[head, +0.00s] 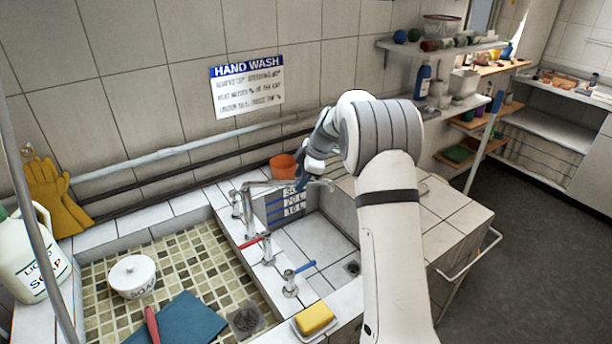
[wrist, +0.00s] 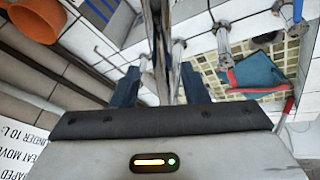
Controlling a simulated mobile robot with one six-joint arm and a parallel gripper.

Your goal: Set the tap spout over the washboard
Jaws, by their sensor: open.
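The metal tap (head: 243,207) stands on the ledge between the two basins. Its spout (head: 268,184) points right, over the back of the right basin. My gripper (head: 314,178) is at the spout's free end. In the wrist view my gripper (wrist: 160,82) is open, with a blue finger on each side of the metal spout (wrist: 165,40); I cannot tell whether they touch it. I cannot make out a washboard for certain. A flat teal piece (head: 182,322) lies in the left basin and also shows in the wrist view (wrist: 258,72).
The left basin also holds a white soap bowl (head: 132,276) and a red handle (head: 152,325). Red (head: 254,242) and blue (head: 304,268) tap levers stand on the ledge. An orange pot (head: 283,167) stands behind the spout. A yellow sponge (head: 315,318) lies in front.

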